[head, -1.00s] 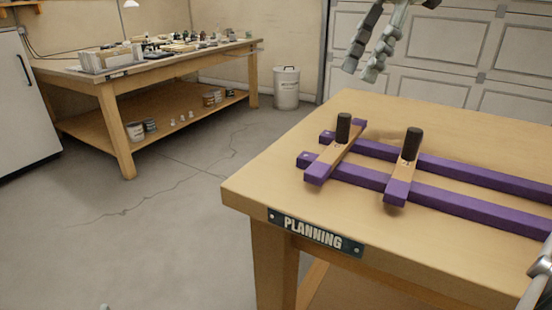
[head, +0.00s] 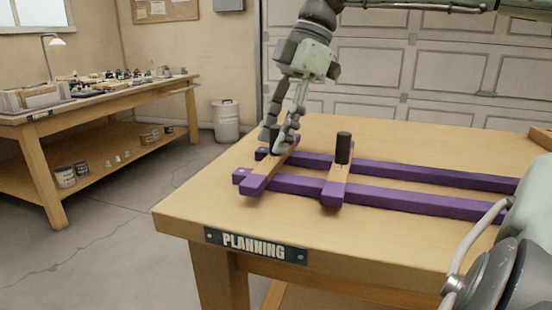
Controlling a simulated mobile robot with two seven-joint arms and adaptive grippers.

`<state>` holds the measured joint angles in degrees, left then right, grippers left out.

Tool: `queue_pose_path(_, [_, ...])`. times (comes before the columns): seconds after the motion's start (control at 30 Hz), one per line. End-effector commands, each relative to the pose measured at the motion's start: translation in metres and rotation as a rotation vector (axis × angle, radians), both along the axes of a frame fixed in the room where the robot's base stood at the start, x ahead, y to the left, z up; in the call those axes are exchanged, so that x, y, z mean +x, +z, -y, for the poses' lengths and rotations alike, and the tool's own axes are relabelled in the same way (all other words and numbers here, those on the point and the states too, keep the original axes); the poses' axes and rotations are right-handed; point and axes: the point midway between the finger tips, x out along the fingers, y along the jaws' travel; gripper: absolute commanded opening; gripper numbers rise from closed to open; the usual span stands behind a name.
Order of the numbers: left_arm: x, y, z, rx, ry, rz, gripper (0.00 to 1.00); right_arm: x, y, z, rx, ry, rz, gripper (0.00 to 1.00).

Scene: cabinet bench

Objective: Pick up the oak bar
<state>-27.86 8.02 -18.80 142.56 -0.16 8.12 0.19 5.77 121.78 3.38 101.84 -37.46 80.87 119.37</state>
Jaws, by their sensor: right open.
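Two short oak-coloured bars with purple ends lie across two long purple rails on the planning bench; I cannot tell which one the task means. The left bar (head: 268,179) has a dark upright handle, now largely hidden by my right gripper. The right bar (head: 336,184) has a dark upright cylindrical handle (head: 343,147) standing free. My right gripper (head: 281,141) points down, open, with its fingertips at the left bar's handle; whether they touch it I cannot tell. My left gripper is out of view.
The purple rails (head: 430,200) run rightward along the planning bench (head: 190,212). The bench top is clear in front of and behind them. A wooden edge (head: 541,137) shows at far right. A cluttered second bench (head: 110,98) and a bin (head: 226,121) stand at back left.

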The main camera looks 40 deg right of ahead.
Motion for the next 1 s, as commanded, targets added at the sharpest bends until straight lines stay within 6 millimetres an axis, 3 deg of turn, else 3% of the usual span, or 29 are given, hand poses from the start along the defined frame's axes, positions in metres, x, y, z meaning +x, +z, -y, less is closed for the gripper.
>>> queue_pose_path(0.17, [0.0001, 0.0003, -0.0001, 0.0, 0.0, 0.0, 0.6, 0.0001, 0.0002, 0.0, 0.0, 0.0, 0.0, 0.44])
queue_pose_path(0.53, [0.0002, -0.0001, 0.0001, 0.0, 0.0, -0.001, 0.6, 0.0, 0.0004, 0.0001, 0.0, 0.0, 0.0, 0.0])
queue_pose_path(1.0, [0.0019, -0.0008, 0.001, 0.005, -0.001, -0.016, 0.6, 0.0002, 0.0089, 0.0004, -0.001, -0.001, 0.0, 0.0])
